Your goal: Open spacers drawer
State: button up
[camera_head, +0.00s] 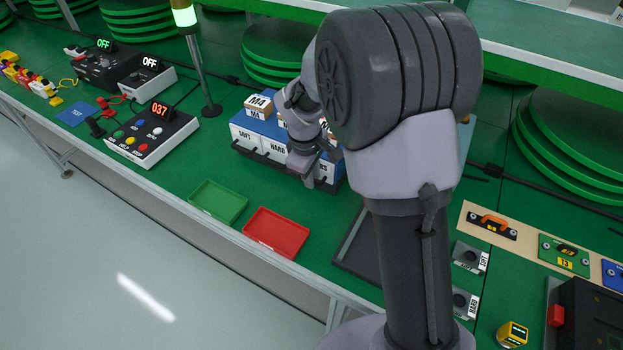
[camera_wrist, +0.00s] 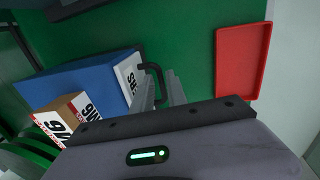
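The blue-topped drawer unit (camera_head: 240,117) stands on the green table with white drawer fronts labelled SOFT, HARD and, at its right end, a partly hidden label ending in "RS". In the wrist view the unit's blue top (camera_wrist: 88,80) and the end drawer front (camera_wrist: 130,75) show; its label is only partly readable. A dark bar handle (camera_wrist: 152,70) sticks out from this front. My gripper (camera_wrist: 159,90) is at this handle, its two fingers apart, with part of the handle between them. In the head view my gripper (camera_head: 310,178) is in front of the unit, hiding part of it. The drawer looks closed.
M4 (camera_head: 258,104) and M6 (camera_wrist: 60,120) boxes stand on the unit. A red tray (camera_head: 276,232) and a green tray (camera_head: 218,201) lie in front of it. A control box (camera_head: 152,135) and a lamp pole (camera_head: 203,75) stand to the left. Bare table lies between the unit and the trays.

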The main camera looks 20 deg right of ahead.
grip_shut()
dwell(1.4)
